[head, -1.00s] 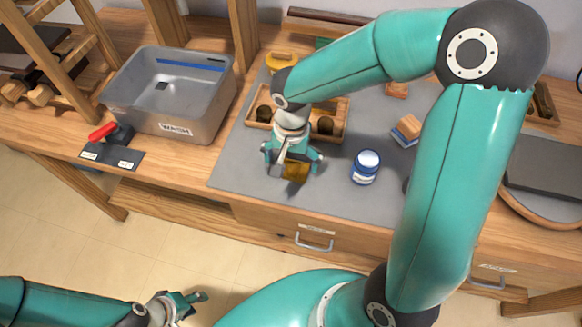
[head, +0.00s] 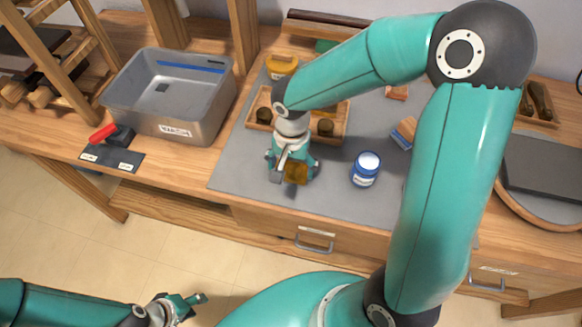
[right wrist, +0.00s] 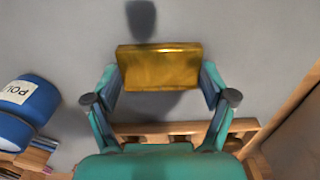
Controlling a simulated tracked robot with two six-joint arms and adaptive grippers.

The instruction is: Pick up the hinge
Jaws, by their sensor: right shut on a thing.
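The hinge is a brass-coloured rectangular plate (right wrist: 159,67), seen broadside in the right wrist view. My right gripper (right wrist: 160,80) is shut on it, one finger at each short end. In the head view the hinge (head: 296,173) shows at the fingers of my right gripper (head: 293,172), over the grey mat (head: 235,170). Whether it touches the mat or is just above it is hard to tell. My left gripper (head: 188,303) is low at the bottom left, away from the bench, with its fingertips apart and empty.
A blue jar with a white lid (head: 366,168) stands right of my right gripper. A wooden tray with round pieces (head: 339,125) lies behind it. A grey bin (head: 180,100) and a red-handled clamp (head: 103,133) are to the left. A wooden brush (head: 404,132) lies right.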

